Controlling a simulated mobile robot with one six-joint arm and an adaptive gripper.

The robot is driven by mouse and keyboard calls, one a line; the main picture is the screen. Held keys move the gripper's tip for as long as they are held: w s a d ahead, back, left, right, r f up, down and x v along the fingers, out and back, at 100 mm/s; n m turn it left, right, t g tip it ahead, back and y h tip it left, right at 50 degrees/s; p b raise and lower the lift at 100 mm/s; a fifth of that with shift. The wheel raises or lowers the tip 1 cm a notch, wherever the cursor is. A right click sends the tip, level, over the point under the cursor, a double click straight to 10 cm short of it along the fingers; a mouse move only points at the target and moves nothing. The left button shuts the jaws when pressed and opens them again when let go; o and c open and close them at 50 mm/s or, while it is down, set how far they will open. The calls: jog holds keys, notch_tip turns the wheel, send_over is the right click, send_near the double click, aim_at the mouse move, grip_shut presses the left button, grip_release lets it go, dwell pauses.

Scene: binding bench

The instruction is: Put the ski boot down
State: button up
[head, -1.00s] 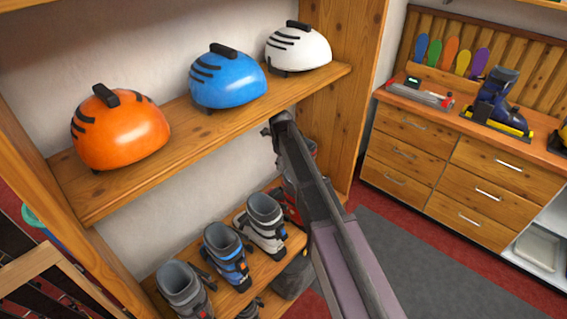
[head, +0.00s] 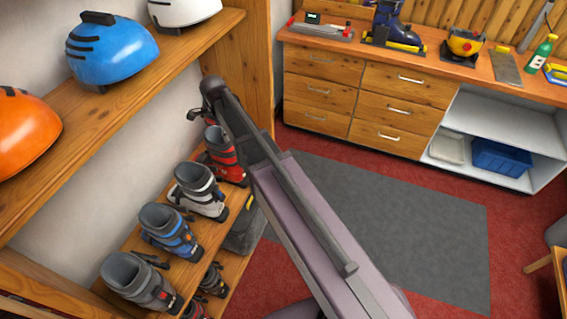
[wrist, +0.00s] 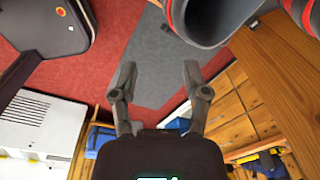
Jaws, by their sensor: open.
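My gripper (head: 200,114) is open, beside the shelf post and just above the red ski boot. In the wrist view its two fingers (wrist: 158,74) are spread with nothing between them. The red ski boot (head: 228,157) stands upright on the lower shelf (head: 208,232), at the far end of the boot row, partly behind my arm. Its grey cuff with a red edge (wrist: 208,22) shows at the top right of the wrist view, apart from the fingers. A white boot (head: 203,190), a blue boot (head: 168,230) and a grey boot (head: 138,281) stand in the same row.
An upper shelf (head: 120,107) holds orange, blue and white helmets (head: 110,52) close to my gripper. The wooden post (head: 240,65) stands right behind it. A drawer bench (head: 368,95) at the back carries a blue and yellow boot (head: 388,22). The grey mat (head: 400,215) is clear.

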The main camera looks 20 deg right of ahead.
jog(key=s+d+n, duration=1.5)
jog(key=s+n, duration=0.3)
jog(key=s, duration=0.1)
jog(key=shift+n, duration=0.4)
jog(key=shift+d, duration=0.1)
dwell(0.3)
